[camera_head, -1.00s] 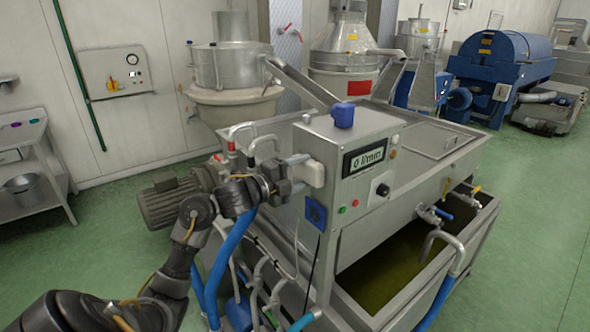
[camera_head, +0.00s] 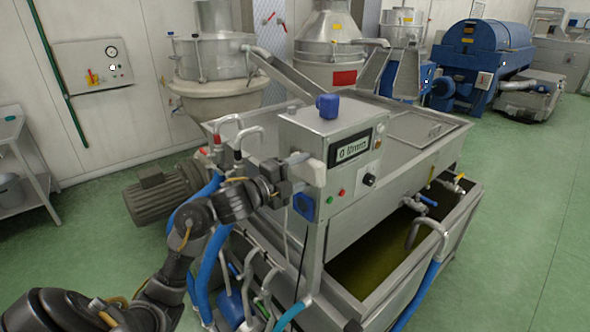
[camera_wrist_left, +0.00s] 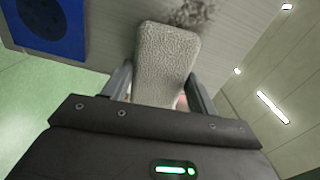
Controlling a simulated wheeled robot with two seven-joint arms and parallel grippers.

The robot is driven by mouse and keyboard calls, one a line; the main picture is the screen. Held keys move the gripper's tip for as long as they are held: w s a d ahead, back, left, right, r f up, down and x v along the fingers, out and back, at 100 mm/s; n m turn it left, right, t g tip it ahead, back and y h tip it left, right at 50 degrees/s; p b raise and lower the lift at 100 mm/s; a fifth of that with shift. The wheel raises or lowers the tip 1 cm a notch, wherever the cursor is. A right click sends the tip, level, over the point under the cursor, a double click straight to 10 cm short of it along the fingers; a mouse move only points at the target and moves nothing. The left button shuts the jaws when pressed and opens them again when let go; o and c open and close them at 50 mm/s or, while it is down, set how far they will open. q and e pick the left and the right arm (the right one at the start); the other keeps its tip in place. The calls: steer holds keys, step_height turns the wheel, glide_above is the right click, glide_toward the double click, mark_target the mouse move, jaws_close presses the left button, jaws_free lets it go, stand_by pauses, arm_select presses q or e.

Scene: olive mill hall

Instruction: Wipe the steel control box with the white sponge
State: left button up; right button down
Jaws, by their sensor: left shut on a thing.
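The steel control box (camera_head: 351,178) stands at the near left end of the long steel machine, with a display and knob on its front. My left gripper (camera_head: 292,180) is shut on the white sponge (camera_head: 312,172) at the box's left side face, near its front edge. In the wrist view the sponge (camera_wrist_left: 165,62) sits between the fingers (camera_wrist_left: 157,90), lying over the grey steel face (camera_wrist_left: 112,25). Whether it touches is hard to tell. A dark smudge (camera_wrist_left: 197,12) shows on that face just beyond the sponge's tip. My right gripper is out of view.
A blue mug (camera_head: 327,106) stands on top of the box. A blue socket (camera_head: 304,206) is on its left side below the sponge. Blue hoses (camera_head: 213,258) and taps crowd my left arm. An open tank (camera_head: 375,255) lies below right. Green floor is clear at right.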

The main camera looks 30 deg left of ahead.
mark_target(284, 151)
arm_select(q)
steer(key=shift+w+a+b, duration=0.35)
steer(key=shift+w+a, duration=0.2)
steer(key=shift+a, duration=1.25)
steer(key=shift+w+a+b, duration=0.4)
steer(key=shift+w+a, duration=0.15)
steer(key=shift+a, duration=1.25)
steer(key=shift+w+a+b, duration=0.35)
steer(key=shift+w+a, duration=0.2)
steer(key=shift+a, duration=1.25)
steer(key=shift+v, duration=2.95)
